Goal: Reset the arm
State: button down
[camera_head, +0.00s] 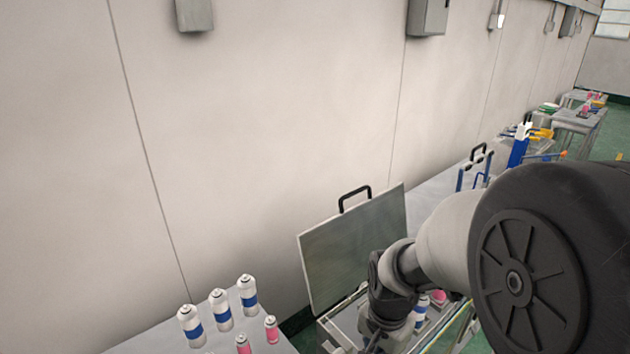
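My arm reaches in from the right edge of the head view and bends down over an open grey case (350,248). The end of my arm is low, in front of the case, near the bottom edge of the picture. My gripper's fingertips are not clearly shown; the end is dark and partly cut off by the frame. I cannot tell whether it holds anything. The case lid stands up with a black handle on top. Inside the case, partly hidden by my arm, are a white and blue can (421,314) and a pink item (438,298).
A grey table (160,338) at the lower left bears several white and blue cans (221,310) and two pink cans (271,329). The wall is close behind. More benches with blue and yellow equipment (520,145) stand at the back right. Green floor shows at far right.

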jog(key=s+r+n+t+b, duration=0.4)
jog(key=s+r+n, duration=0.5)
jog(key=s, duration=0.5)
notch_tip(320, 180, up, 3)
jog(key=shift+s+f+n+b, duration=0.2)
jog(key=shift+s+n+b, duration=0.05)
jog(key=shift+n+b, duration=0.2)
jog(key=shift+w, duration=0.1)
